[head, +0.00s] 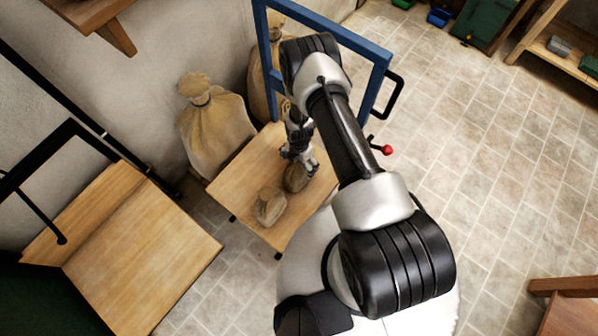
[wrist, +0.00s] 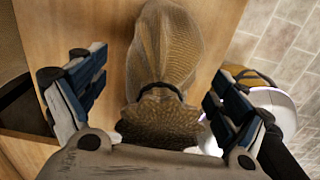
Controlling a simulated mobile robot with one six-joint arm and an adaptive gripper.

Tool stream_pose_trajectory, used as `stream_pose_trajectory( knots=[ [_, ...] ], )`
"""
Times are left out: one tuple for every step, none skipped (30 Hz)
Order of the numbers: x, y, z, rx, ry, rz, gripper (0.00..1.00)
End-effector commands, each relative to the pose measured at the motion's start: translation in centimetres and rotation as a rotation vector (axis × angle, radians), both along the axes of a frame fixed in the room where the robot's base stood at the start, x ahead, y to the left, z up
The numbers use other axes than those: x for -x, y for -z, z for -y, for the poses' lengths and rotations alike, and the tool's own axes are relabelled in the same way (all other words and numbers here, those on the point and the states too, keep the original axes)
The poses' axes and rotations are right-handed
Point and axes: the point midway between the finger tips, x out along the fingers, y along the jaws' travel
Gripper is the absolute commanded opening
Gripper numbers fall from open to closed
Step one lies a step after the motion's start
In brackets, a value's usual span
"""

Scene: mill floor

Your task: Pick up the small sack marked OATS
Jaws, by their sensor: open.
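Two small tan sacks stand on a wooden platform (head: 240,180). One sack (head: 270,207) is nearer the front edge, clear of my gripper. The other sack (head: 296,178) is right under my gripper (head: 301,162) and partly hidden by it. In the wrist view, a brown sack (wrist: 165,50) with a dark tie round its neck lies between the two blue-padded fingers of my gripper (wrist: 157,78). The fingers are open, with a gap on each side of it. No lettering shows on either small sack, so I cannot tell which is marked OATS.
A blue frame (head: 262,50) with a black handle rises behind and right of the platform. A large tied sack (head: 212,125) stands left of it, another behind. A wooden-topped bench (head: 150,250) is at left. Tiled floor (head: 480,150) is open at right.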

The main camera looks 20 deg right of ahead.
Motion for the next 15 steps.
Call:
stream_pose_trajectory(
  knots=[
    [0.04, 0.92, -0.01, 0.001, 0.0, -0.001, 0.91],
    [0.01, 1.11, 0.0, 0.0, 0.0, 0.0, 0.91],
    [-0.01, 1.23, -0.01, 0.0, 0.0, 0.0, 0.91],
    [-0.02, 1.24, -0.01, 0.0, 0.0, 0.0, 0.91],
    [-0.02, 1.21, 0.0, 0.001, 0.0, 0.001, 0.91],
    [-0.03, 1.14, -0.01, 0.001, 0.0, 0.001, 0.91],
    [-0.02, 1.11, 0.0, 0.001, 0.0, 0.001, 0.91],
    [-0.02, 1.1, 0.0, 0.001, 0.0, 0.001, 0.91],
    [-0.02, 1.1, -0.01, 0.0, 0.0, 0.0, 0.91],
    [-0.01, 1.09, -0.01, 0.0, 0.0, 0.0, 0.89],
    [-0.01, 1.09, -0.01, 0.0, 0.0, 0.0, 0.87],
    [-0.01, 1.09, -0.01, 0.0, 0.0, 0.0, 0.84],
    [-0.01, 1.09, -0.01, 0.0, 0.0, 0.0, 0.82],
    [0.0, 1.09, -0.01, 0.0, 0.0, 0.0, 0.8],
    [0.0, 1.09, -0.01, 0.0, 0.0, 0.0, 0.77]
  ],
)
